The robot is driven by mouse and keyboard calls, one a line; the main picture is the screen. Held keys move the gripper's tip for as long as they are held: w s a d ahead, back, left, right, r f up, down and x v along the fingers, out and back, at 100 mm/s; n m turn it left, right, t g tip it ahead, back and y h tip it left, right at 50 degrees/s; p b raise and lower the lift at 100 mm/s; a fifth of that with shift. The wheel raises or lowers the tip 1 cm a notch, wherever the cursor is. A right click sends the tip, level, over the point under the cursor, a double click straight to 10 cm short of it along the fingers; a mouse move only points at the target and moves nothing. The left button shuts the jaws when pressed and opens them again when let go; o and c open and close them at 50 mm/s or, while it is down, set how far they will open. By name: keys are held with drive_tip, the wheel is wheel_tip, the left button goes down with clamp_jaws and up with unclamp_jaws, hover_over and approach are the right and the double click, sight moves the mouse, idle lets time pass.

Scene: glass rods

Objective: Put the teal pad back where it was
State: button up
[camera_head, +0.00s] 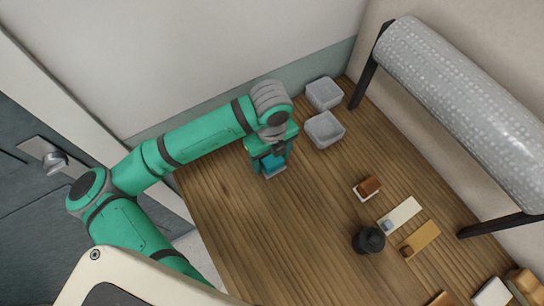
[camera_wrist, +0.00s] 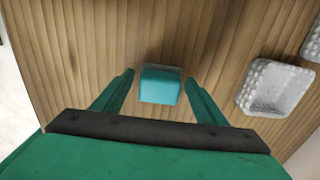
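The teal pad (camera_wrist: 160,86) shows in the wrist view between the two fingers of my gripper (camera_wrist: 160,82), with a narrow strip of wood visible on each side of it. The gripper is open and its fingers do not appear to touch the pad. A thin grey edge shows along the pad's far side; I cannot tell whether it is a base under the pad. In the head view the pad (camera_head: 273,162) is partly hidden by my gripper (camera_head: 270,167), low over the left part of the wooden table. Its exact height over the wood is unclear.
Two grey bins (camera_head: 323,130) (camera_head: 323,94) stand right of my gripper, by the wall. Farther right are a brown pad on a white base (camera_head: 368,187), a white board (camera_head: 399,215), a tan board (camera_head: 420,238) and a black container (camera_head: 368,240). The table's middle is clear.

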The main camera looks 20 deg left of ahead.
sight(271, 157)
drive_tip(key=shift+w, duration=0.15)
drive_tip(key=shift+a+r, duration=0.1)
drive_tip(key=shift+r, duration=0.1)
wheel_tip(271, 157, up, 12)
idle(0.5)
drive_tip(key=shift+f, duration=0.1)
idle(0.4)
